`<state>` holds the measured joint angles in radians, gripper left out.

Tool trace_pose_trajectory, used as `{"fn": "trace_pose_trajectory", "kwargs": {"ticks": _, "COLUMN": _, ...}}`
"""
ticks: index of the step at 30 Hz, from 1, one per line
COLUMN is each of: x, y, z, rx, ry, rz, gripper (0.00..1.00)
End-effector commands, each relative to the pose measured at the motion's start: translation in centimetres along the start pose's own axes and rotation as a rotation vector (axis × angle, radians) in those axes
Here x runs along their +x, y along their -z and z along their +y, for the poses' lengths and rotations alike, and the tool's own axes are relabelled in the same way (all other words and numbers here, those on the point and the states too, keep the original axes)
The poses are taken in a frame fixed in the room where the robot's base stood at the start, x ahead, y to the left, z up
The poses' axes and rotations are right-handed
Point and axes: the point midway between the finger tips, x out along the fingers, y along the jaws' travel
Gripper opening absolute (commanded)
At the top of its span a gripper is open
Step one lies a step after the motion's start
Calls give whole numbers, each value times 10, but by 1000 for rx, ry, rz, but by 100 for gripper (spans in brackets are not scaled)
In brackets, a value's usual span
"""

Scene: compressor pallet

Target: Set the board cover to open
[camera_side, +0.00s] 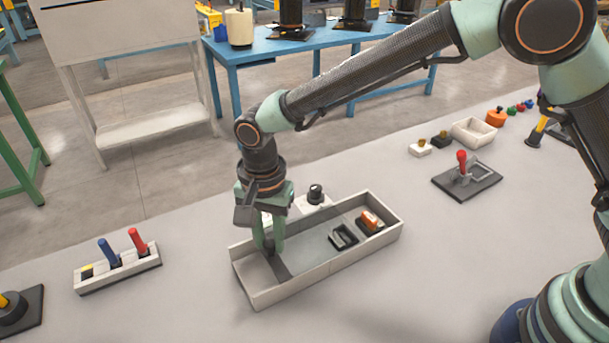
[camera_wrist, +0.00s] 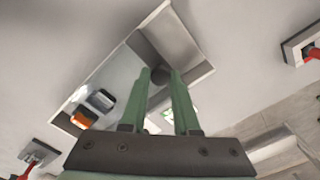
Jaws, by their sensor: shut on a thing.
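The board (camera_side: 318,277) is a long light grey tray with raised walls on the table. Its cover (camera_side: 312,243) looks like a clear, greyish pane lying over the part with the black rocker (camera_side: 343,236) and the orange-red switch (camera_side: 371,221). The left end of the tray looks uncovered, beside a dark strip. My gripper (camera_side: 270,250) points down into the tray's left part. In the wrist view my gripper (camera_wrist: 161,78) is shut on a small dark round knob (camera_wrist: 160,75), seemingly the cover's handle. The fingers hide part of it.
A block with blue and red levers (camera_side: 118,255) stands to the left. A black round knob on a white base (camera_side: 315,194) sits close behind the tray. A red-handled lever on a dark plate (camera_side: 465,175) is to the right. The table in front is clear.

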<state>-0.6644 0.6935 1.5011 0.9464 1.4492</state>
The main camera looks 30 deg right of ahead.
Motion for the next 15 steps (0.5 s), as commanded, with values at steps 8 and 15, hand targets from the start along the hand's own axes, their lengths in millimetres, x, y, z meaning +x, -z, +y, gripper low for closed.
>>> {"fn": "trace_pose_trajectory", "kwargs": {"ticks": 8, "x": 0, "y": -31, "z": -30, "rx": -2, "ry": -1, "rz": 0, "gripper": 0}}
{"fn": "trace_pose_trajectory", "kwargs": {"ticks": 15, "x": -1, "y": -39, "z": -38, "rx": -2, "ry": 0, "rz": 0, "gripper": 0}}
